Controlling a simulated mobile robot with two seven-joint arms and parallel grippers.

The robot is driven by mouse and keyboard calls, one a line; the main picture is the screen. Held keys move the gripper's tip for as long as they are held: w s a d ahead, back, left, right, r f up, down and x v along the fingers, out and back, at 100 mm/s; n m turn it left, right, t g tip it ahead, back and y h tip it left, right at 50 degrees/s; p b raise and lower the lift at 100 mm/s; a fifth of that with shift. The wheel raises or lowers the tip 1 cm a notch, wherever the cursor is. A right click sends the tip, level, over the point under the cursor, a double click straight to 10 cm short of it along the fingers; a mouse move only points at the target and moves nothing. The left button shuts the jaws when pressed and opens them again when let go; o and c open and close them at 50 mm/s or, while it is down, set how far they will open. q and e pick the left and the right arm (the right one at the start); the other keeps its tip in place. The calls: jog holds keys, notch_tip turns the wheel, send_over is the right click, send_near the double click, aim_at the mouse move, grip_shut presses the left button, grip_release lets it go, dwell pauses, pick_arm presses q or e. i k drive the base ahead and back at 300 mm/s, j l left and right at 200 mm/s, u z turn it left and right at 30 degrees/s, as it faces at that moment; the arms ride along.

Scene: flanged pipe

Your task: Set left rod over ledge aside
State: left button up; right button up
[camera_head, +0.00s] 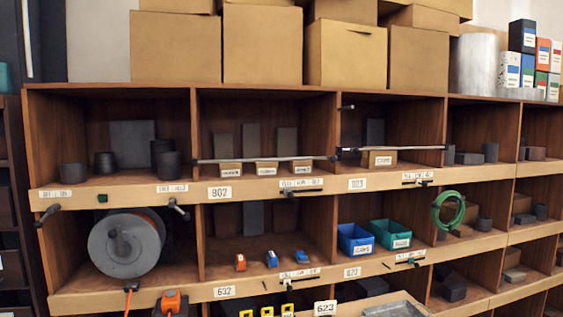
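The left rod (265,160) is a thin grey bar. It spans the front of the upper compartment marked 802, just above the wooden ledge (250,187). Its left end is by the left divider and its right end, with a dark tip, is near the right divider. A second, similar rod (400,148) lies across the front of the compartment to the right. I cannot tell exactly what the rods rest on. Neither of my grippers shows in the head view.
Small labelled boxes (267,167) sit close behind the left rod. Dark blocks (251,140) stand further back. A cable reel (126,245), blue bin (355,240) and green bin (391,235) are on the shelf below. Black clamps (178,209) stick out from the ledge.

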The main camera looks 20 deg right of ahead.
aim_at(333, 160)
jog(key=i+j+z, duration=0.3)
jog(key=i, duration=0.25)
jog(key=i+j+z, duration=0.3)
jog(key=i, duration=0.25)
jog(key=j, duration=0.1)
